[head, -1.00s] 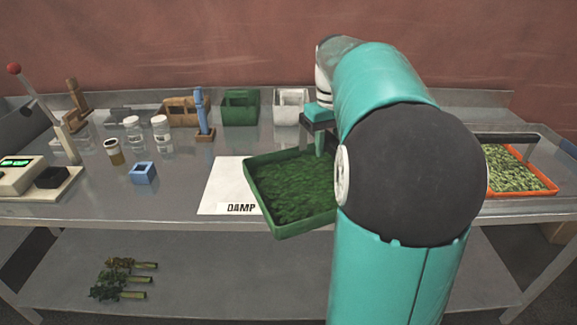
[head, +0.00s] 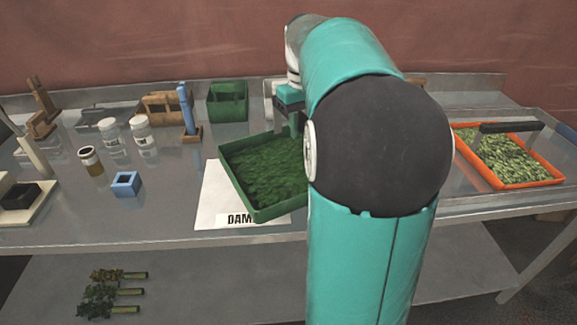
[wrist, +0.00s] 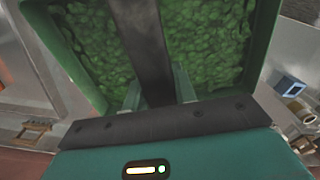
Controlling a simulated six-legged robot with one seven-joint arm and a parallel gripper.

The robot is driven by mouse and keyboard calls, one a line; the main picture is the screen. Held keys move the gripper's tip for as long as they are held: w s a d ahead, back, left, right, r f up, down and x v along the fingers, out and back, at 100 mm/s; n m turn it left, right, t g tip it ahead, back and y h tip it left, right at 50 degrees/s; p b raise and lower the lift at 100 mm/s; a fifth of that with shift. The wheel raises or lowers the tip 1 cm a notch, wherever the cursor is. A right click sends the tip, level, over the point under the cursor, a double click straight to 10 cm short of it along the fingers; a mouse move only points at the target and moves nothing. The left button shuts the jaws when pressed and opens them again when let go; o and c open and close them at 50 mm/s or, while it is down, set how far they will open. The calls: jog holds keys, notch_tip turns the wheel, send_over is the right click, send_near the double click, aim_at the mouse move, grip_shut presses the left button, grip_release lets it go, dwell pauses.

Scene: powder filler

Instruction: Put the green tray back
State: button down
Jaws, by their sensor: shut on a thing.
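The green tray (head: 285,206), filled with dark green leafy matter, hangs over a white sheet marked DAMP (head: 210,205) on the bench. Its near corner covers part of the label. My gripper (head: 297,122) is above the tray, partly hidden by my arm, which also hides the tray's right side. In the wrist view, the fingers of my gripper (wrist: 157,93) are shut on the dark bar handle (wrist: 140,40) that crosses the middle of the tray (wrist: 262,40). I cannot tell how high the tray is above the sheet.
An orange tray (head: 530,184) of paler green matter with a dark handle stands at right. Left of the sheet are a small blue box (head: 126,184), jars (head: 142,130) and a blue stand (head: 187,110). A green bin (head: 228,102) and wooden rack (head: 165,108) stand behind.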

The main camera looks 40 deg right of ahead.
jog(key=shift+w+d, duration=0.25)
jog(key=shift+d, duration=0.15)
jog(key=w+d+f, duration=0.1)
jog(key=w, duration=0.1)
jog(key=w+d+f, duration=0.1)
jog(key=w+d, duration=0.1)
jog(key=w+d+f, duration=0.1)
jog(key=w+f, duration=0.1)
jog(key=shift+w+d, duration=0.35)
jog(key=shift+w, duration=0.05)
jog(key=w+f, duration=0.1)
jog(key=w+d+f, duration=0.1)
jog(key=f, duration=0.1)
jog(key=w+d+f, duration=0.1)
jog(key=shift+f, duration=0.3)
jog(key=shift+w+d+f, duration=0.2)
jog(key=shift+w+f, duration=0.05)
jog(key=shift+f, duration=0.2)
jog(key=shift+w+f, duration=0.2)
jog(key=shift+f, duration=1.4)
jog(key=shift+s+f, duration=0.1)
jog(key=c, duration=1.1)
grip_release()
jog(key=shift+f, duration=0.1)
